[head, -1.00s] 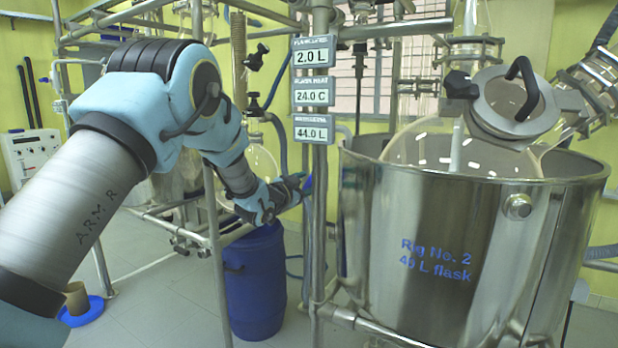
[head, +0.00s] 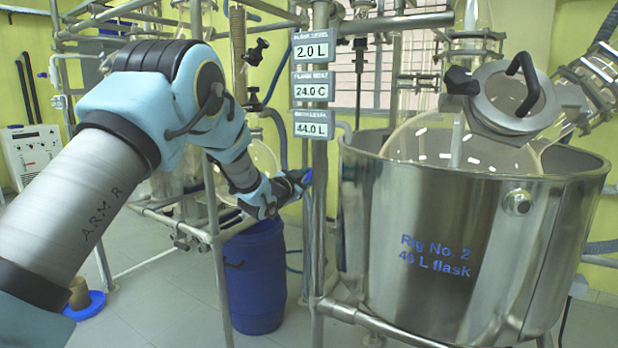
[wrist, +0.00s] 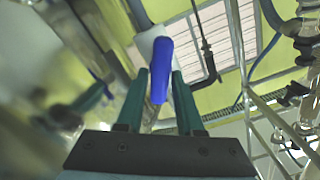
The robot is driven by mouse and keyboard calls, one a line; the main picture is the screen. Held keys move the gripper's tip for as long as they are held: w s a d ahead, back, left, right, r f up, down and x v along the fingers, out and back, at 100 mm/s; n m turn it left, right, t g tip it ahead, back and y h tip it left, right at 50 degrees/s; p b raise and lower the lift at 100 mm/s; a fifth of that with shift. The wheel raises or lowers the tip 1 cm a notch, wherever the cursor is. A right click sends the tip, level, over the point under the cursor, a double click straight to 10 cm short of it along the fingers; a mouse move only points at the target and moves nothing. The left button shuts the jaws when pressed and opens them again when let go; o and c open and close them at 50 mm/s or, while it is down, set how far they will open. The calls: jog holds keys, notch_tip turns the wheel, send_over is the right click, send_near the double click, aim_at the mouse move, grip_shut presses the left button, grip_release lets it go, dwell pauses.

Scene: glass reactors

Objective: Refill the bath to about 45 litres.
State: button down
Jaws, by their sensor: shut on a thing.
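The bath is the large steel vessel (head: 445,235) marked "Rig No. 2", standing at the right of the head view. The glass flask (head: 420,140) sits inside it; the water surface cannot be made out. Three readout plates hang on the rig post; the lowest one (head: 316,124) reads 44.0 L. My gripper (head: 304,181) is at the post, left of the bath. In the wrist view my gripper (wrist: 158,98) is shut on a blue handle (wrist: 161,66), which stands between the two fingers with a white part behind it. The handle is mostly hidden in the head view.
The upper plates read 2.0 L (head: 310,50) and 24.0 C (head: 312,88). A blue drum (head: 253,280) stands on the floor below my gripper. Steel frame posts (head: 319,230) and rails stand close around the arm. A lidded port (head: 515,97) rises above the bath.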

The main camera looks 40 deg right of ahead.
jog(key=shift+f+m+b, duration=0.15)
jog(key=shift+m+b, duration=0.15)
jog(key=shift+b, duration=0.35)
jog(key=m+b, duration=0.3)
jog(key=b, duration=0.3)
jog(key=m+b, duration=0.4)
jog(key=b, duration=0.2)
jog(key=m+b, duration=0.4)
jog(key=b, duration=0.2)
jog(key=shift+s+f+b, duration=0.2)
jog(key=shift+f+b, duration=0.1)
jog(key=shift+b, duration=0.05)
jog(key=shift+m, duration=0.3)
jog(key=shift+r, duration=0.1)
jog(key=c, duration=0.7)
grip_release()
